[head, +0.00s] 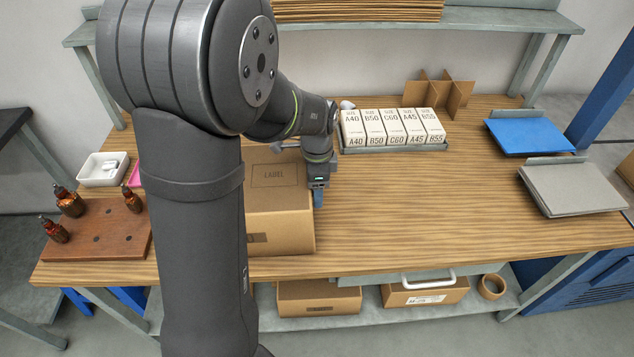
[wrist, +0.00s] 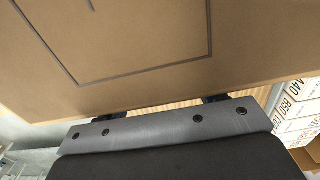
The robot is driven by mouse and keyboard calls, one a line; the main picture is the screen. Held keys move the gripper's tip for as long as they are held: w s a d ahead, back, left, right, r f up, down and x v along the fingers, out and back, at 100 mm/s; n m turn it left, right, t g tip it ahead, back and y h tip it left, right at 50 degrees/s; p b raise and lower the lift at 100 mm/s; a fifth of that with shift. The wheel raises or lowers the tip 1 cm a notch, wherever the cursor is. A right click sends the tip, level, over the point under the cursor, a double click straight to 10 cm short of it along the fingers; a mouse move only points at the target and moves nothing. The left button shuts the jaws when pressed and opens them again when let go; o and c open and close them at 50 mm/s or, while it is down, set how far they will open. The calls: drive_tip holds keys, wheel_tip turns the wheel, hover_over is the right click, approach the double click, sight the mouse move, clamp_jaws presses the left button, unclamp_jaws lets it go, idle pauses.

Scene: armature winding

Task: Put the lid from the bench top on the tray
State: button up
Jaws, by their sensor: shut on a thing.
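A brown cardboard piece with a LABEL outline on top, which looks to be the lid (head: 280,190), is at the bench's left middle, partly hidden by my arm. My gripper (head: 318,196) points down at its right edge and is shut on it. In the wrist view the lid (wrist: 130,50) fills the upper part, and my gripper (wrist: 165,107) meets its edge; the fingertips are mostly hidden. I cannot tell whether it is apart from a box below. A grey tray (head: 395,149) holds upright white cartons; I cannot tell whether this is the tray meant.
At the right lie a blue sheet (head: 530,137) and a stack of grey sheets (head: 573,187) on holders. A cardboard divider (head: 440,95) stands behind the cartons. A wooden block (head: 95,230) with brown bottles and a white bin (head: 103,170) are left. The bench's centre right is clear.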

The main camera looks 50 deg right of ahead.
drive_tip(key=shift+f, duration=0.55)
drive_tip(key=o, duration=1.2)
wheel_tip(320, 180, up, 17)
drive_tip(key=shift+r, duration=0.2)
wheel_tip(320, 180, up, 18)
drive_tip(key=shift+f, duration=0.25)
